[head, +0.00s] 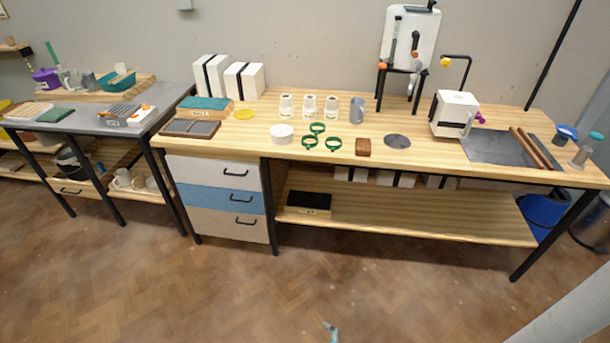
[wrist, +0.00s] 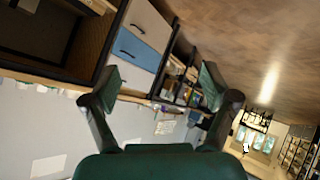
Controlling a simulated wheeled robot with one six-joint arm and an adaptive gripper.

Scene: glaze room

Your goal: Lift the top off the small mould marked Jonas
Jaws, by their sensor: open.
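Three small white moulds stand upright in a row at the middle of the wooden bench in the head view: the left one (head: 286,106), the middle one (head: 309,106) and the right one (head: 331,107). Each has a dark marking too small to read, so I cannot tell which says Jonas. My gripper (wrist: 160,80) is open and empty in the wrist view, its two fingers wide apart. In the head view only a bit of it seems to show at the bottom edge, over the floor, well away from the bench. The moulds are not recognisable in the wrist view.
Three green rings (head: 333,143), a white round pot (head: 281,133), a brown block (head: 363,147) and a grey jug (head: 357,109) surround the moulds. Two large strapped white blocks (head: 244,81) stand behind left. A white box (head: 454,113) stands right. The floor before the bench is clear.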

